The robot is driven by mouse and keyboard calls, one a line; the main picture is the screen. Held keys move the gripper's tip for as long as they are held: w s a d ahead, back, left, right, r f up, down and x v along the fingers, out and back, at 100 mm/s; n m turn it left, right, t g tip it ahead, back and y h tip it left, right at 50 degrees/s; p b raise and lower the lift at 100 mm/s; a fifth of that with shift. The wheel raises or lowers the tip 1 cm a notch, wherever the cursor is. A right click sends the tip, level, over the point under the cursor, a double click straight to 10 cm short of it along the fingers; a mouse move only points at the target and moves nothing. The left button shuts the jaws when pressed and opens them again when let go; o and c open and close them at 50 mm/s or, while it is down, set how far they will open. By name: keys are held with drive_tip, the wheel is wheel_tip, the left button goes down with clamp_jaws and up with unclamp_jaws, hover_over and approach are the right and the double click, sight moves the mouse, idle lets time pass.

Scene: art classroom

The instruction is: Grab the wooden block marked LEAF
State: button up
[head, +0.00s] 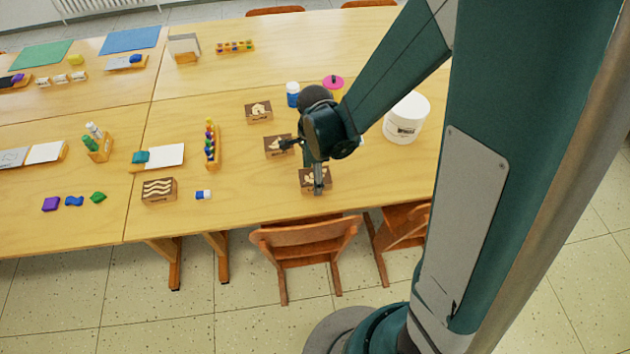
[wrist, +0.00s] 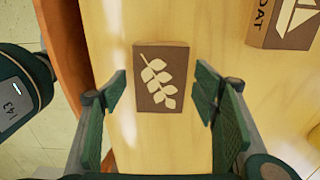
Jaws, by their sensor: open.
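The LEAF block (wrist: 161,85) is a brown wooden block with a pale leaf sprig on its top. It lies flat on the table in the middle of the wrist view. In the head view the block (head: 306,182) is near the table's front edge, partly hidden by a finger. My gripper (wrist: 160,88) is open and empty, with one finger on each side of the block in the wrist view. The fingers look apart from it; their height above it is hard to judge. The gripper (head: 302,163) also shows in the head view.
The BOAT block (wrist: 284,22) sits beyond it, also in the head view (head: 274,147). Chairs (head: 305,243) are at the front edge.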

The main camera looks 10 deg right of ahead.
drive_tip(key=shift+f, duration=0.6)
drive_tip(key=c, duration=1.1)
drive_tip(key=shift+r, duration=0.15)
drive_tip(key=shift+c, duration=0.2)
drive_tip(key=shift+r+p, duration=1.3)
drive_tip(key=shift+r, duration=3.6)
